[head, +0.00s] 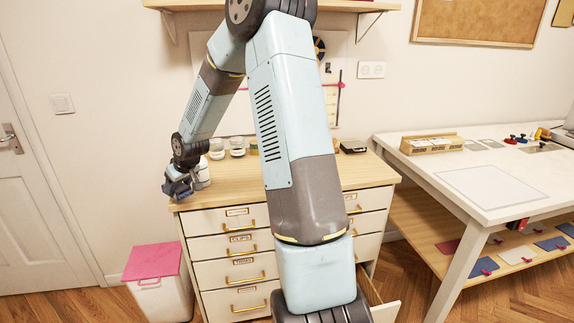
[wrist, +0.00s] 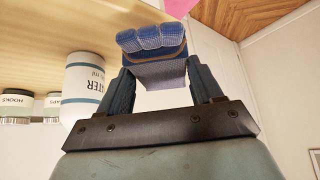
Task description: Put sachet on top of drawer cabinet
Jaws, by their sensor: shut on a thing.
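My gripper (wrist: 158,82) is shut on a blue sachet (wrist: 152,40) with a padded, woven-looking face and a grey side. In the head view my gripper (head: 178,187) is at the left front corner of the drawer cabinet (head: 237,218), at about the height of its top. The cabinet has a light wooden top (head: 235,181) and white drawers with brass handles. In the wrist view the wooden top (wrist: 60,28) lies left of and behind the sachet. I cannot tell whether the sachet touches the top.
A white bottle (wrist: 88,88) marked water stands close beside my gripper on the top. Jars (head: 236,147) and a dark scale-like item (head: 353,146) stand along the back. A bin with a pink lid (head: 152,262) is on the floor left. A white table (head: 490,185) is at right.

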